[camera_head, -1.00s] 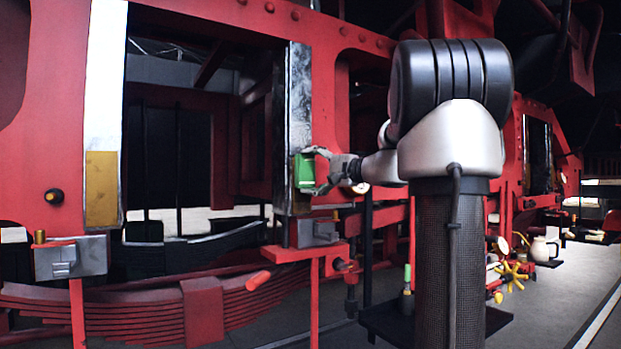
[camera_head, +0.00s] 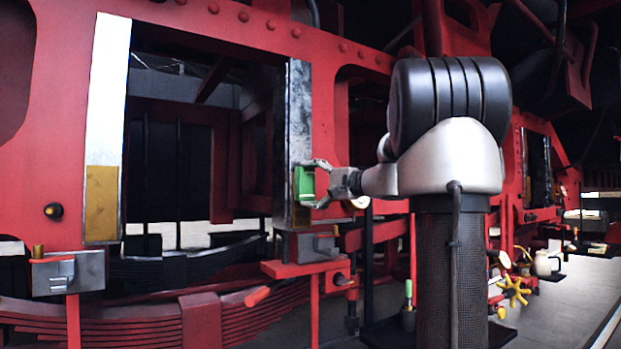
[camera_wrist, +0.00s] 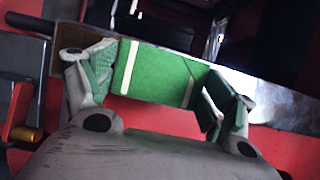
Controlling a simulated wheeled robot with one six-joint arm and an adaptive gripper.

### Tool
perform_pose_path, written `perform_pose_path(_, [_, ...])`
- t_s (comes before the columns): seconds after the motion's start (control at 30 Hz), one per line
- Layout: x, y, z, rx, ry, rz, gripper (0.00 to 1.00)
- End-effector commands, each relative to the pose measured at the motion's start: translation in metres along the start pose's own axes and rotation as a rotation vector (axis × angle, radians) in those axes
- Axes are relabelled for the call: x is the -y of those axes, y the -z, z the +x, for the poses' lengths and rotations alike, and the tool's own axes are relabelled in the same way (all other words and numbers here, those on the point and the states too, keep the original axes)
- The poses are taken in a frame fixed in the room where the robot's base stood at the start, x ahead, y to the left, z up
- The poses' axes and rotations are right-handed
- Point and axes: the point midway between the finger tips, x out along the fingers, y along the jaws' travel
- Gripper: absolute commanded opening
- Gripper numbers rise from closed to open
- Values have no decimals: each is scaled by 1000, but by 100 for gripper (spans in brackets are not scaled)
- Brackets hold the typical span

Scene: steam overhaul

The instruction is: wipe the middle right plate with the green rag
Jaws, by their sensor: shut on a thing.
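The green rag (camera_head: 304,184) is a small folded block between the fingers of my gripper (camera_head: 316,185). My gripper is shut on it. The middle right plate (camera_head: 299,110) is a tall narrow metal strip on the right side of the red frame's opening, with dark smears on its upper part. The rag overlaps the plate's lower part and appears to be against it. In the wrist view the rag (camera_wrist: 160,75) spans between both fingers, in front of the bright metal plate (camera_wrist: 285,108). The surface behind the rag is hidden.
A pale plate with a yellow-brown lower part (camera_head: 108,130) stands left of the opening. A grey block (camera_head: 316,246) on a red bracket sits just below the plate. A yellow handwheel (camera_head: 514,291) and a cream jug (camera_head: 545,263) stand at right.

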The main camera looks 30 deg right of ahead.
Motion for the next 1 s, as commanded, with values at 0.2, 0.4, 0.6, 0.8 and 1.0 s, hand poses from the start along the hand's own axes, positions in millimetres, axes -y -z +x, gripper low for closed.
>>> perform_pose_path(0.2, [-9, 0, 0, 0, 0, 0, 65])
perform_pose_path(0.4, [-24, 0, 1, 0, -1, 2, 65])
perform_pose_path(0.6, [-42, 1, 2, -1, 0, 1, 65])
perform_pose_path(0.8, [-49, 1, 2, -1, -1, 0, 65])
perform_pose_path(1.0, [-66, 1, 1, -1, -2, 3, 65])
